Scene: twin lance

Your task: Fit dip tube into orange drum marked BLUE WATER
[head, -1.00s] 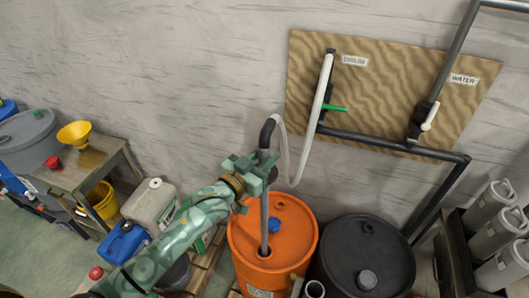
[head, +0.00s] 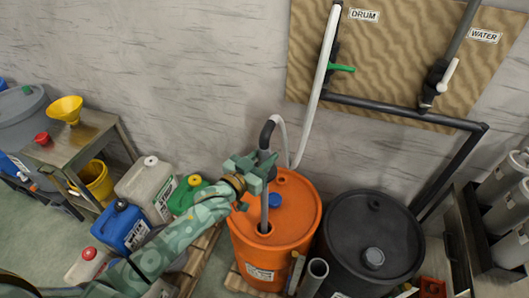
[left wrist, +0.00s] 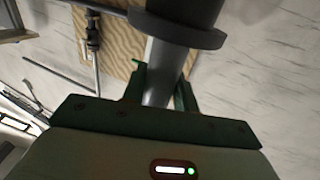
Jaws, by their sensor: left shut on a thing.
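The grey dip tube (head: 264,205) stands nearly upright with its lower part inside the hole in the lid of the orange drum (head: 300,215). Its lower end is hidden in the drum. A dark elbow at its top joins a pale hose (head: 311,110). My left gripper (head: 262,170) is shut on the tube, above the lid. The left wrist view shows the grey tube (left wrist: 163,70) between the fingers, with a dark collar (left wrist: 178,30) on it. The drum's white label (head: 260,273) is too small to read. My right gripper is not in view.
A blue cap (head: 274,200) is on the orange lid. A black drum (head: 368,240) stands close on the right. A wall board (head: 400,60) carries pipes and valves, labelled DRUM and WATER. Several canisters (head: 146,185) and a table with a yellow funnel (head: 66,108) are at the left.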

